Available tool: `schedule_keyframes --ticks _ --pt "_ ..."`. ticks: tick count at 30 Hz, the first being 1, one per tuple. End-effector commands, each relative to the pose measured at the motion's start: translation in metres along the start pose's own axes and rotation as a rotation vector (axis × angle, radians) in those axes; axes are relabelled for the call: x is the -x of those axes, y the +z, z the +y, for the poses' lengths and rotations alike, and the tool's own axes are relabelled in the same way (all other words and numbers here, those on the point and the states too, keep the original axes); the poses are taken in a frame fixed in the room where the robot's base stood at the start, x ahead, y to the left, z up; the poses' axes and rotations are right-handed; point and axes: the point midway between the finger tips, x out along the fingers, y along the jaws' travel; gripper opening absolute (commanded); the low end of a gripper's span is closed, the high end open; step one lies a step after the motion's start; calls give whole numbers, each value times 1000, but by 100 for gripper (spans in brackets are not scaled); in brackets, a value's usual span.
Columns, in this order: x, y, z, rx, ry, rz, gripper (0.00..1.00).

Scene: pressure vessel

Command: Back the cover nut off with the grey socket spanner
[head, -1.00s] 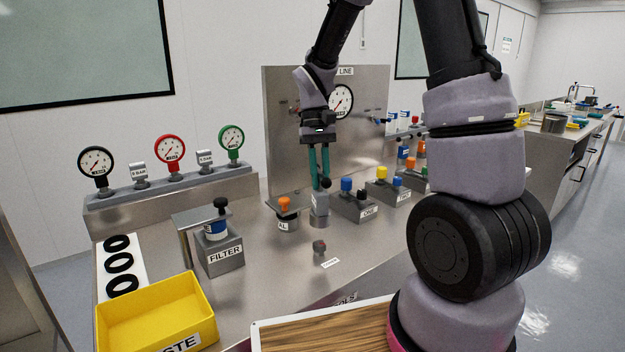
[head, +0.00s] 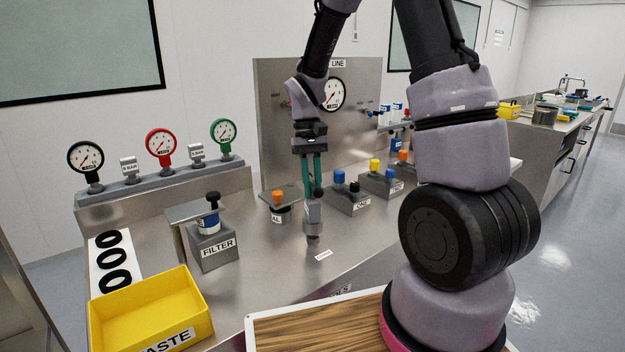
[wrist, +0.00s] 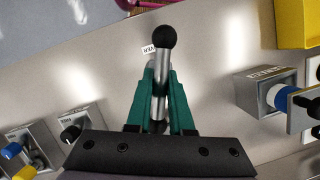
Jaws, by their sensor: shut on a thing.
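My gripper (head: 312,192) has its green fingers pointing down and is shut on the grey socket spanner (head: 313,214). In the wrist view the spanner's grey shaft (wrist: 161,85) lies between the green fingers.
The filter block (head: 211,246) and yellow waste tray (head: 150,315) stand left. An orange-knobbed pot (head: 280,212) is close behind on the left. The steel bench front is mostly clear.

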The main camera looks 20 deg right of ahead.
Motion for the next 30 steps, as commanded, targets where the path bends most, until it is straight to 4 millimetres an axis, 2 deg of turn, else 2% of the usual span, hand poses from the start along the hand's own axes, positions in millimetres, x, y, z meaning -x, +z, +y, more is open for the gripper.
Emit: schedule_keyframes --ticks 15,30 --pt "-30 -9 0 -1 0 -1 0" --pt "-37 -11 0 -1 0 0 0"
